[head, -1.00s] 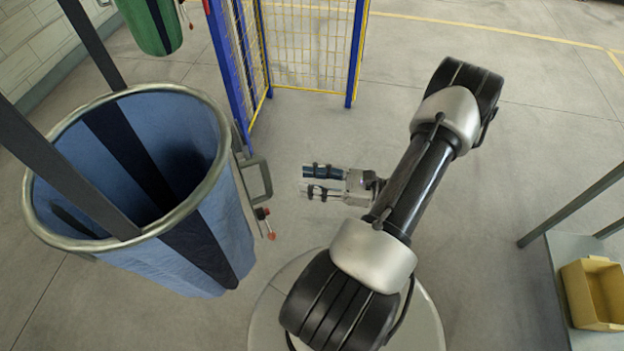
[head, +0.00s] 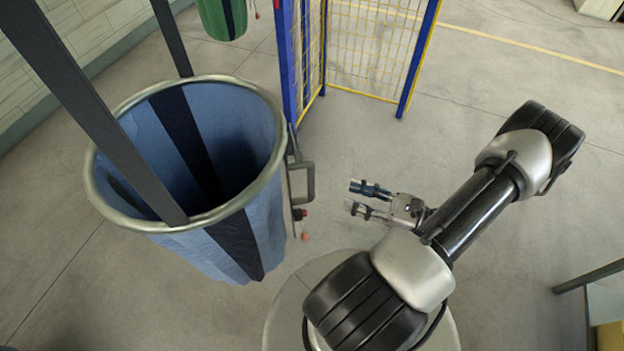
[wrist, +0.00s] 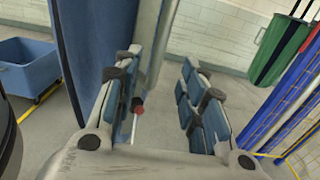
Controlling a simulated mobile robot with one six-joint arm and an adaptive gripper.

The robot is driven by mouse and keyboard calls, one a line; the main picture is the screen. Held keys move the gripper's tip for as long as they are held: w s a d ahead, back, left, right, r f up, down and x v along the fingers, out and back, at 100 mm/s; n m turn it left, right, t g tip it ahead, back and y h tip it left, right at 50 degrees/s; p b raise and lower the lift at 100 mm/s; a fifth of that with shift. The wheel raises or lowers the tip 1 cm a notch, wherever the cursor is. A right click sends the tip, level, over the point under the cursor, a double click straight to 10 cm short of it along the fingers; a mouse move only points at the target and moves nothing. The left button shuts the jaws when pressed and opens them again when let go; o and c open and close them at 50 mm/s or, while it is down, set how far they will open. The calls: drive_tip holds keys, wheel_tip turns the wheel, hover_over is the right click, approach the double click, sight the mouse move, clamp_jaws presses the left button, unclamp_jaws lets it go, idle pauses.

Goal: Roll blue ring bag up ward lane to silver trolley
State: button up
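The blue ring bag (head: 262,225) hangs open-topped at left in the head view, with a pale metal rim, dark stripes and dark straps. A grey handle (head: 308,182) sticks out from its right side, with a small red knob (head: 299,214) below. My gripper (head: 352,197) is open and empty, right of the handle and apart from it. In the wrist view my gripper's fingers (wrist: 163,78) stand apart, with a grey upright bar (wrist: 160,35) beyond and partly between them. The blue bag (wrist: 98,40) fills the left there. I cannot make out a silver trolley.
A blue-and-yellow mesh fence (head: 370,50) stands behind. A green bag (head: 222,15) hangs at the back, also in the wrist view (wrist: 280,48). A blue bin (wrist: 28,70) is left in the wrist view. A yellow bin (head: 609,338) is at lower right.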

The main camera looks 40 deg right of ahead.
sight(311, 182)
drive_tip(key=x, duration=1.2)
drive_tip(key=shift+w+a, duration=0.1)
drive_tip(key=shift+w, duration=0.3)
drive_tip(key=shift+c, duration=0.5)
clamp_jaws()
